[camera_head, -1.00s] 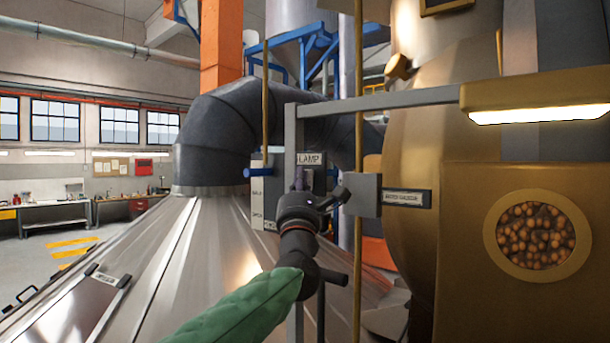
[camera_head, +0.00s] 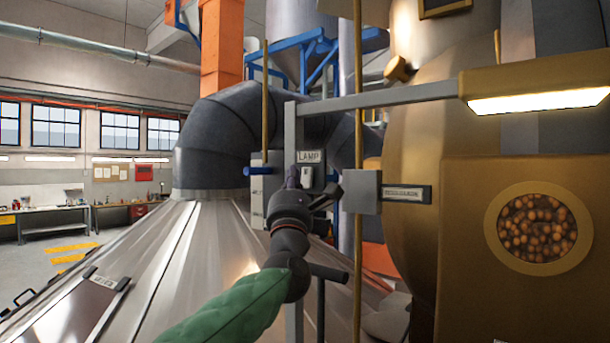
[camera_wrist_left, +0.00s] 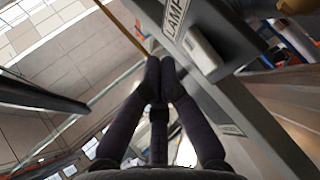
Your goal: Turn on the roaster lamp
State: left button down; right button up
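The lamp (camera_head: 535,103) is a brass bar on a grey arm at the upper right, and its underside glows bright white. A grey post carries a plate reading LAMP (camera_head: 309,156) with a pale switch (camera_head: 306,177) below it. The wrist view shows the switch (camera_wrist_left: 201,50) as a white rocker on a grey box, right of my fingertips. My left gripper (camera_head: 293,178) is just left of the switch, fingers pointing up, and appears apart from it. In the wrist view its dark fingertips (camera_wrist_left: 160,66) are together with nothing between them. My right gripper is out of view.
The brass roaster (camera_head: 465,240) with a round window of beans fills the right. A grey box (camera_head: 365,193) with a label plate juts from the post side. A thin brass pole (camera_head: 358,250) stands close right of my gripper. A large dark duct (camera_head: 215,140) rises behind.

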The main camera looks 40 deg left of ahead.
pick_arm(q)
jog(key=s+b, duration=0.1)
jog(key=s, duration=0.2)
jog(key=s+b, duration=0.1)
jog(key=shift+s+a+f+b, duration=0.2)
jog(key=shift+f+b, duration=0.15)
jog(key=shift+f, duration=0.05)
dwell(0.4)
